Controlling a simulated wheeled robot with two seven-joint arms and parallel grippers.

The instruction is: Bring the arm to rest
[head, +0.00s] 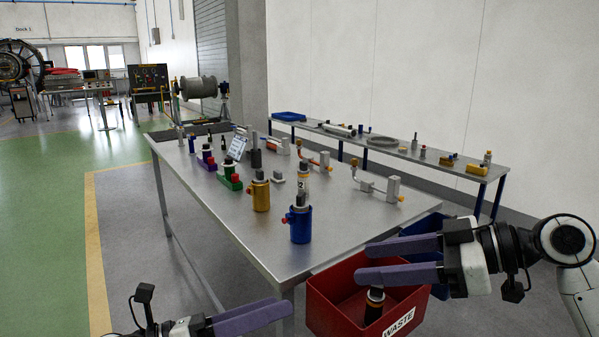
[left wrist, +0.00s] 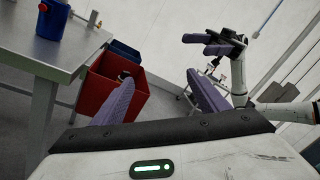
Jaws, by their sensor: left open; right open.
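My left gripper (head: 250,318) is low at the bottom of the head view, open and empty, in front of the table's near edge. Its two purple fingers also show wide apart in the left wrist view (left wrist: 160,98). My right gripper (head: 385,262) is open above the red waste bin (head: 335,312). Its arm comes in from the right, and it also shows in the left wrist view (left wrist: 212,44). A dark cylindrical item with a pale band (head: 374,304) stands inside the bin, below the right gripper's fingers. Neither gripper holds anything.
A steel table (head: 220,222) carries a blue canister (head: 300,225), a yellow canister (head: 260,194) and several small fittings. A blue bin (head: 425,226) stands behind the red one. A long bench (head: 430,158) runs along the wall. The green floor at left is clear.

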